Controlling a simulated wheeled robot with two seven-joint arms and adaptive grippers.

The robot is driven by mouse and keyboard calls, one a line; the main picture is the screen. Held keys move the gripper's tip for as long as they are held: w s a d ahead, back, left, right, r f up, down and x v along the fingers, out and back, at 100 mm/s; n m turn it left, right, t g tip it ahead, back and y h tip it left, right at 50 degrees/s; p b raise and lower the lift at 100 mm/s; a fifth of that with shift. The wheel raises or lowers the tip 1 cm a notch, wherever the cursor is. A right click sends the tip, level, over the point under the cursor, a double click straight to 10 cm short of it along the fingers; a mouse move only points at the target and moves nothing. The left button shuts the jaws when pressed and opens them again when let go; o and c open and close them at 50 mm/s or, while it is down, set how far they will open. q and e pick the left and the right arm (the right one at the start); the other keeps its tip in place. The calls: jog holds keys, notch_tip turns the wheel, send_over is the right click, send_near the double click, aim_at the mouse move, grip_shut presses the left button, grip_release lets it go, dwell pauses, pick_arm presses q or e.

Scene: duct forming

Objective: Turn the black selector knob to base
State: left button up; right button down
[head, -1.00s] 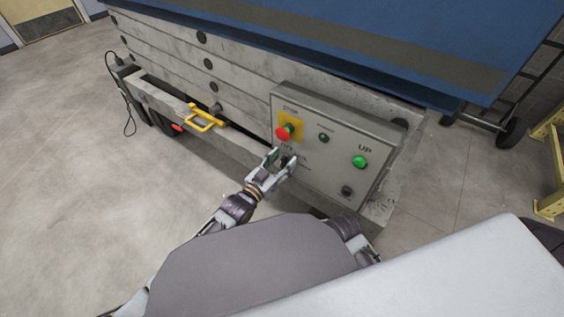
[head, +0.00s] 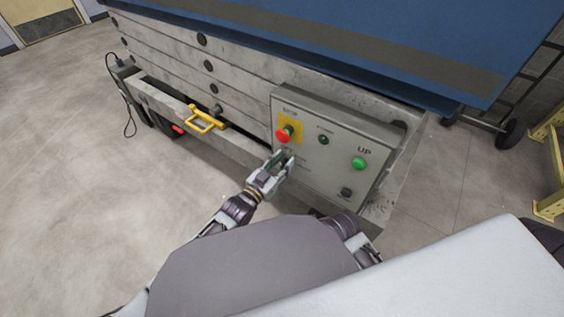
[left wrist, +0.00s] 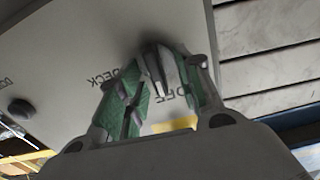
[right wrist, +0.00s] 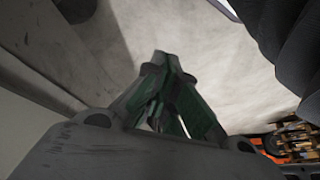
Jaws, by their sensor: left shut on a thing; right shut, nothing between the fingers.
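The black selector knob (left wrist: 157,66) is on the grey control panel (head: 318,170), below the red stop button (head: 283,135). In the left wrist view it sits between the green-padded fingers, with the OFF and DECK labels around it. My left gripper (head: 282,160) is shut on the knob and hides most of it in the head view. The left gripper also shows in the left wrist view (left wrist: 163,80). The knob's exact pointing direction is hard to tell. My right gripper (right wrist: 165,75) is shut and empty in the right wrist view, away from the panel.
The panel also carries a green UP button (head: 359,162), a small dark indicator (head: 323,139) and a dark lower button (head: 346,192). A yellow handle (head: 206,121) sticks out to the left. The blue lift deck (head: 380,45) overhangs above. Open concrete floor lies to the left.

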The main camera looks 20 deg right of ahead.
pick_arm(q)
jog(key=shift+m+p, duration=0.6)
jog(key=shift+m, duration=0.1)
jog(key=shift+s+d+m+p, duration=0.15)
jog(key=shift+m+p, duration=0.3)
jog(key=shift+m, duration=0.25)
jog(key=m+p, duration=0.1)
jog(key=m, duration=0.2)
jog(key=shift+s+d+f+p, duration=0.1)
jog(key=shift+s+p, duration=0.05)
jog(key=shift+p, duration=0.15)
jog(key=shift+f+m+p, duration=0.15)
jog(key=shift+m+p, duration=0.2)
jog(key=shift+m, duration=0.85)
pick_arm(e)
jog(key=shift+s+d+r+g+h, duration=0.25)
jog(key=shift+d+r+g, duration=0.1)
jog(key=shift+d+r, duration=0.15)
jog(key=shift+s+d+r+g+h, duration=0.25)
jog(key=shift+d+r+g, duration=0.1)
jog(key=shift+d+r, duration=0.1)
pick_arm(q)
jog(key=shift+s, duration=0.1)
pick_arm(e)
jog(key=shift+w+f, duration=0.1)
jog(key=shift+f, duration=0.1)
pick_arm(q)
jog(key=o, duration=0.9)
pick_arm(e)
jog(key=shift+r, duration=0.2)
